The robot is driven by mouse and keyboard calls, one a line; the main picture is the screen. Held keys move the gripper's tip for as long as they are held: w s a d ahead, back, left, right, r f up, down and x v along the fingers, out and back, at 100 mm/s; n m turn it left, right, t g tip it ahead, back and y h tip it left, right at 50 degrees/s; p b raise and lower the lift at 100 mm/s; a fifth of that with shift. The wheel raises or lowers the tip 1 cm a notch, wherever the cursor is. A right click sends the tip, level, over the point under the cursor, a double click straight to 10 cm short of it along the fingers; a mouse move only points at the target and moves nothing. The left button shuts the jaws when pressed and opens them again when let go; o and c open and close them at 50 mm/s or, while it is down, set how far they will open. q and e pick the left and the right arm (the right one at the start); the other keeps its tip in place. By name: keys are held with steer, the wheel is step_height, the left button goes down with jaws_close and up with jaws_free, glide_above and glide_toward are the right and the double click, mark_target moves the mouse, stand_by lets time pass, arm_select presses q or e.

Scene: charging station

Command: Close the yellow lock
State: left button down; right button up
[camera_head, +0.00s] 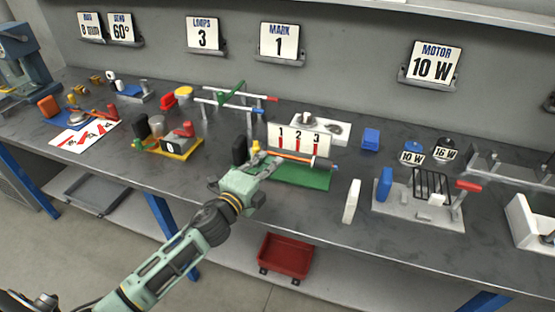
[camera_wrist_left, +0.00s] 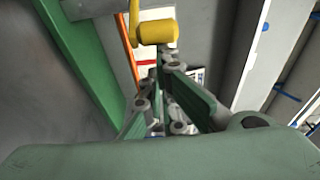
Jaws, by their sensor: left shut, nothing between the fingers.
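The yellow lock (camera_head: 255,147) is a small yellow piece at the left end of the green-based fixture (camera_head: 300,175), beside a black block. In the left wrist view the yellow lock (camera_wrist_left: 157,32) is a rounded cylinder with a yellow arm rising from it, just beyond the fingertips. My left gripper (camera_head: 268,160) is shut and empty, close to the lock and partly covering the fixture's left end. In the wrist view my left gripper (camera_wrist_left: 160,68) points at the lock; whether it touches cannot be told. My right gripper is not in view.
A white panel marked 1 2 3 (camera_head: 299,140) stands on the fixture behind an orange rod (camera_head: 290,156). A yellow-based device (camera_head: 175,148) stands to the left. A white plate (camera_head: 351,201) and a grey fixture (camera_head: 418,212) stand to the right. The table's front strip is mostly clear.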

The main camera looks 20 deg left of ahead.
arm_select(q)
steer(key=s+a+m+h, duration=0.1)
steer(key=h, duration=0.1)
steer(key=s+a+m+g+h, duration=0.1)
steer(key=a+h, duration=0.1)
steer(key=shift+m, duration=0.4)
steer(key=shift+a, duration=0.3)
steer(key=shift+d, duration=0.1)
stand_by(0.4)
